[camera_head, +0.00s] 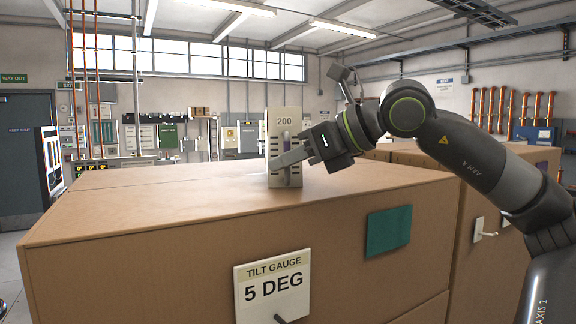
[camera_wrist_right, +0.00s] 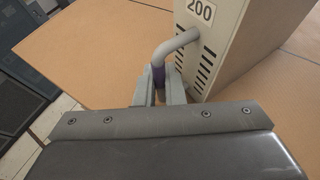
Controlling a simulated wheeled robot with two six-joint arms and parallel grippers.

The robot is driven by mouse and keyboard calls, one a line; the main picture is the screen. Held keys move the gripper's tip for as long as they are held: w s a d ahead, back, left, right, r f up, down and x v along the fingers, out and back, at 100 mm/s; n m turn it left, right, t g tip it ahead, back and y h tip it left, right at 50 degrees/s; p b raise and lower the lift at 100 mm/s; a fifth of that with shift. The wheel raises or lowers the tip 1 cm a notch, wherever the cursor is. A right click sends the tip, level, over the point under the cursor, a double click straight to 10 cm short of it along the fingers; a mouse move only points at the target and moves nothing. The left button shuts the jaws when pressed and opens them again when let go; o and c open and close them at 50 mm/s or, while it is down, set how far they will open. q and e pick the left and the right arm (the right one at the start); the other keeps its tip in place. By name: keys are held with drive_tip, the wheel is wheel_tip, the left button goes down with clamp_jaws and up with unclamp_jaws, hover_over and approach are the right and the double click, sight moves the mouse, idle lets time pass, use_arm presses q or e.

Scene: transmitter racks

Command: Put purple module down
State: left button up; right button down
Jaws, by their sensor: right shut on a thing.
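The purple module is a tall cream box (camera_head: 284,125) labelled 200, with dark vent slots and a small purple mark on its front. It stands upright at the top of the large brown cabinet (camera_head: 150,205); whether its base touches the surface is hard to tell. My right gripper (camera_head: 287,168) reaches in from the right and is shut on the module's grey curved handle. In the wrist view the module (camera_wrist_right: 232,40) is at upper right, and the fingers (camera_wrist_right: 160,92) close around the handle's purple part. My left gripper is not in view.
The cabinet top is broad and bare around the module. A white tilt gauge plate (camera_head: 272,285) reading 5 DEG and a teal patch (camera_head: 388,231) are on the cabinet front. Another brown cabinet stands at right, behind my right arm. A small box (camera_head: 537,135) sits there.

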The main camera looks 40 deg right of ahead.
drive_tip(key=c, duration=1.5)
unclamp_jaws()
drive_tip(key=shift+s, duration=0.1)
drive_tip(key=shift+s+d+r+b, duration=0.15)
drive_tip(key=shift+s+b, duration=0.2)
drive_tip(key=shift+b, duration=0.2)
drive_tip(key=b+v, duration=0.2)
drive_tip(key=v, duration=0.1)
drive_tip(key=b+v, duration=0.1)
drive_tip(key=v, duration=0.7)
drive_tip(key=shift+s+r+b, duration=0.1)
drive_tip(key=shift+r+b, duration=0.05)
drive_tip(key=shift+b, duration=0.2)
